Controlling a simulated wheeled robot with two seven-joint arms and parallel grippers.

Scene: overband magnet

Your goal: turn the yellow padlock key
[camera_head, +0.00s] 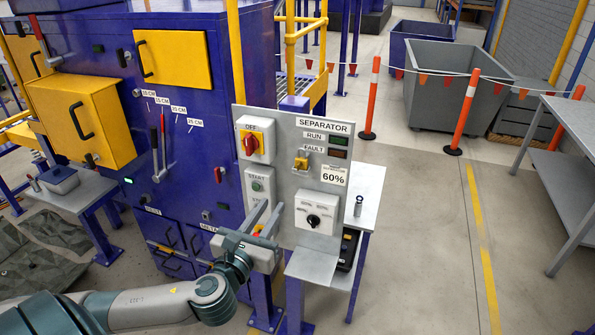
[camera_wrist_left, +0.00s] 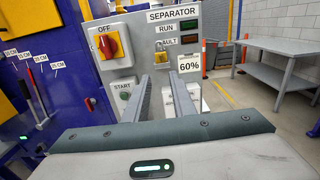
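A small yellow padlock (camera_head: 301,162) sits on the grey separator panel (camera_head: 280,195), below the FAULT label and left of the 60% label. A separate key is too small to make out. My left gripper (camera_head: 273,210) is in front of the panel, lower and to the left of the padlock, with fingers pointing at the panel. In the wrist view the two fingers (camera_wrist_left: 167,64) stand apart with nothing between them. My right gripper is not in view.
The panel also carries a red OFF switch (camera_head: 250,144), a green START button (camera_head: 257,186) and a black dial (camera_head: 314,220). A metal shelf (camera_head: 369,193) stands behind the panel. Yellow cabinet doors (camera_head: 80,118) and levers (camera_head: 158,150) are to the left. Open floor lies to the right.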

